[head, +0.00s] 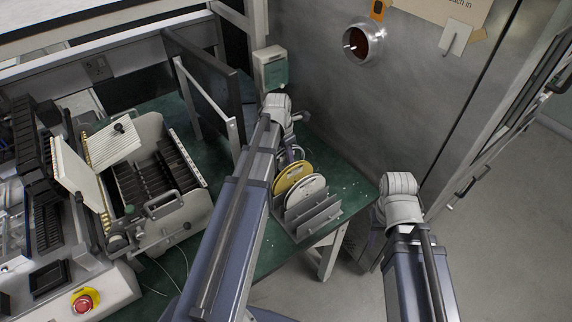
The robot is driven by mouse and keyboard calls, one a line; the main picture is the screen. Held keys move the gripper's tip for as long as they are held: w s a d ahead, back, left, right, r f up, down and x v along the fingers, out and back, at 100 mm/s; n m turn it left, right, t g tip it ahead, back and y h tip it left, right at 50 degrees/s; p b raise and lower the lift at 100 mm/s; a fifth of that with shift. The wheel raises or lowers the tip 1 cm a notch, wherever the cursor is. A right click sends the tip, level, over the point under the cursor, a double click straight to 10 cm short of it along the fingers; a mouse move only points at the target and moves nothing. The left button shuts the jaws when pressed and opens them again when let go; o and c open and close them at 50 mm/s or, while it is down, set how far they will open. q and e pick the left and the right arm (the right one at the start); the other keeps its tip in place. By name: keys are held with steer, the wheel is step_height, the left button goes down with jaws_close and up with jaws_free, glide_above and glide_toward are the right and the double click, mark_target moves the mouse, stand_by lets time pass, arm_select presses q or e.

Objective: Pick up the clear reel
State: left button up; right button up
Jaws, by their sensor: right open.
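A rack (318,218) with upright grey dividers stands on the green table near its right corner, in the head view. A yellow reel (292,177) and a pale, whitish reel (306,191) stand upright in it. The pale one may be the clear reel; I cannot tell for certain. My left gripper (291,156) is just behind the reels, mostly hidden by my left arm; its jaws are not clear. My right gripper (376,264) is open, low beyond the table's right edge, largely hidden by my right arm and apart from the rack.
A grey machine with a hinged white cover (80,172) and a red emergency button (85,301) fill the left. A metal wall (400,110) closes the back right. Open floor (510,220) lies at right.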

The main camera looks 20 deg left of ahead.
arm_select(q)
jaws_close()
steer(key=shift+r, duration=0.1)
stand_by(0.4)
